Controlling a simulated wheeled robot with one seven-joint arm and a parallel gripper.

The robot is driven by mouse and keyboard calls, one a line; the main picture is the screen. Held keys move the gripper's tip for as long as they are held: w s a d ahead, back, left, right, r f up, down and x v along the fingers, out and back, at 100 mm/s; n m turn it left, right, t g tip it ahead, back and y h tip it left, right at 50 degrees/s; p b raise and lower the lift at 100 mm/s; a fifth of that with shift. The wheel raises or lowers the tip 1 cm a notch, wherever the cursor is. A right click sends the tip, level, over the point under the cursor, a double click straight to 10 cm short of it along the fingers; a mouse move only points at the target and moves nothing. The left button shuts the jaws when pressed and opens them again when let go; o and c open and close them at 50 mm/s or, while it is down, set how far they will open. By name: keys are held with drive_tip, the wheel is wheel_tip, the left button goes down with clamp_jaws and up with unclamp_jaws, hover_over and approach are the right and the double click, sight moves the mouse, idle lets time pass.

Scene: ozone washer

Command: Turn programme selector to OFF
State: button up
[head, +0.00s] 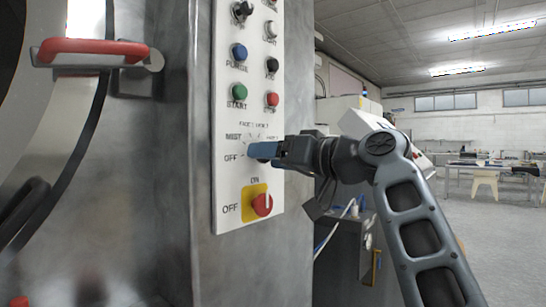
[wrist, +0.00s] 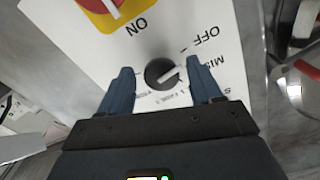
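The programme selector is a round dark knob (wrist: 163,73) with a white line across it, on the white control panel (wrist: 80,40). In the wrist view it sits between the two blue fingers of my open gripper (wrist: 160,67), with a gap at the left finger and the right finger close to it. The line slants from lower left to upper right; which end is the pointer I cannot tell. OFF and MIST labels show upside down beside it. In the head view my gripper (head: 262,150) is at the panel and hides most of the knob.
Below the selector is a red ON/OFF rotary switch (head: 262,205) on a yellow plate. Above are several push buttons, including a green START button (head: 239,90) and a red one (head: 272,99). A red door handle (head: 92,48) is at the left. Open floor lies at the right.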

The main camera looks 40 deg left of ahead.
drive_tip(key=shift+d+r, duration=0.1)
drive_tip(key=shift+s+d, duration=0.15)
drive_tip(key=shift+d, duration=1.75)
drive_tip(key=shift+s+d, duration=0.15)
drive_tip(key=shift+d, duration=1.75)
